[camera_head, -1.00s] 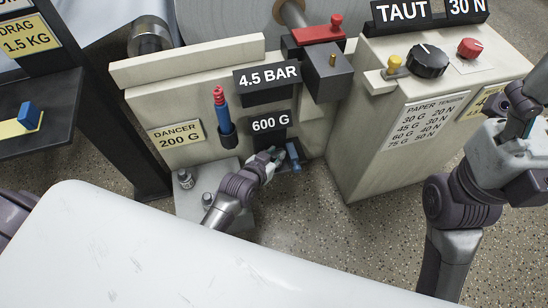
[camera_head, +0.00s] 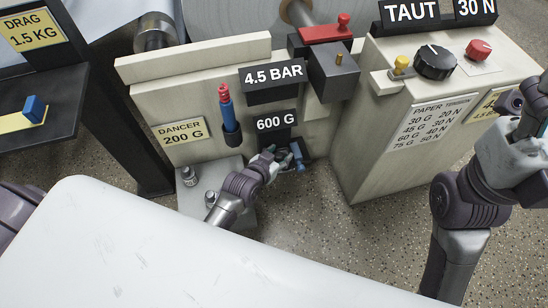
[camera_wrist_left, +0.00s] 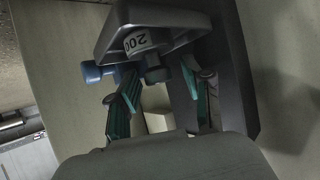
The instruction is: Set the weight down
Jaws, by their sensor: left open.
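My left gripper (camera_head: 282,159) is open at the dark holder below the 600 G sign (camera_head: 276,122). In the left wrist view its two teal-padded fingers (camera_wrist_left: 160,92) are spread apart, on either side of a small dark knob (camera_wrist_left: 156,70). Above the knob is a weight (camera_wrist_left: 137,42) with a pale band reading "200", in a dark metal holder (camera_wrist_left: 185,28). I cannot tell whether the fingers touch the knob. A blue-ended part (camera_wrist_left: 97,73) is left of the knob, and a blue part (camera_head: 298,155) shows beside the gripper in the head view. The right gripper's fingers are unclear.
Small metal weights (camera_head: 189,177) stand on a grey ledge below the DANCER 200 G label (camera_head: 181,131). A blue-red cylinder (camera_head: 227,110) is mounted on the panel. A control box (camera_head: 435,110) stands to the right. A white surface (camera_head: 150,250) fills the foreground.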

